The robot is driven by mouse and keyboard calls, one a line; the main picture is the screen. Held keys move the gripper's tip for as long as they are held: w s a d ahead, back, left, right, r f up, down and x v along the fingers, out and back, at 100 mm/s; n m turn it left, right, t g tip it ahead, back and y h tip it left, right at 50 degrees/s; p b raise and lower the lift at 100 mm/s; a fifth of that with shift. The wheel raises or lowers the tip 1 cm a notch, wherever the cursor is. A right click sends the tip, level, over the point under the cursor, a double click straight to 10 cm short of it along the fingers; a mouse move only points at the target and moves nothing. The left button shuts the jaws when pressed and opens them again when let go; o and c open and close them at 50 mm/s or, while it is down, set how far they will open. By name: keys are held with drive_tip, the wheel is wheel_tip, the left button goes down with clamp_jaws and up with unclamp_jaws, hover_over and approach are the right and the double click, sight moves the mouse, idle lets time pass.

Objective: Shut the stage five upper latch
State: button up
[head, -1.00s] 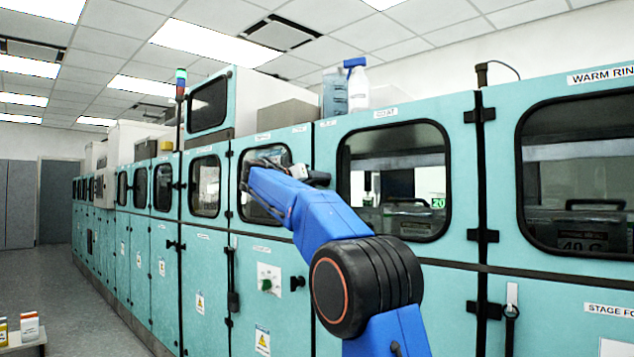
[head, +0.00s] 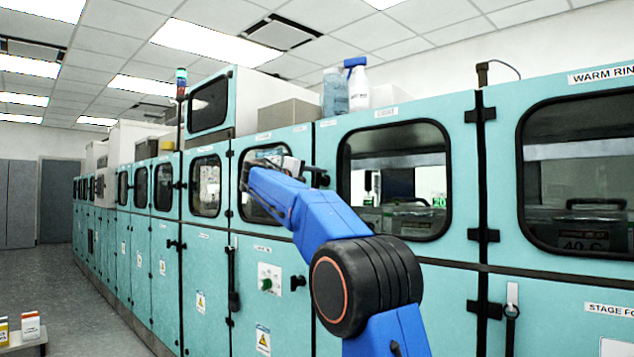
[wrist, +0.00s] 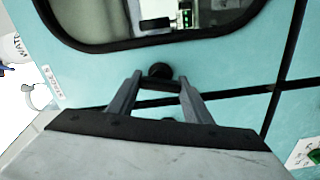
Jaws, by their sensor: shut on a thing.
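A round black latch knob (wrist: 160,71) sits on the teal panel below a dark-framed window in the wrist view. My gripper (wrist: 160,80) has one finger on each side of it and is shut on it. In the head view my blue arm reaches to the upper door (head: 234,180) left of the large window.
The large window (head: 395,175) and the "WARM RIN" door (head: 575,170) are to the right, with black hinges between them. A black lever (head: 233,280) and a green knob (head: 266,284) are on lower panels. Bottles (head: 345,88) stand on top.

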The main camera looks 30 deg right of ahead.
drive_tip(key=shift+f+n, duration=0.1)
drive_tip(key=shift+n, duration=1.5)
drive_tip(key=o, duration=1.1)
drive_tip(key=shift+c, duration=0.2)
drive_tip(key=shift+a, duration=0.1)
drive_tip(key=v, duration=1.7)
drive_tip(key=shift+a, duration=0.1)
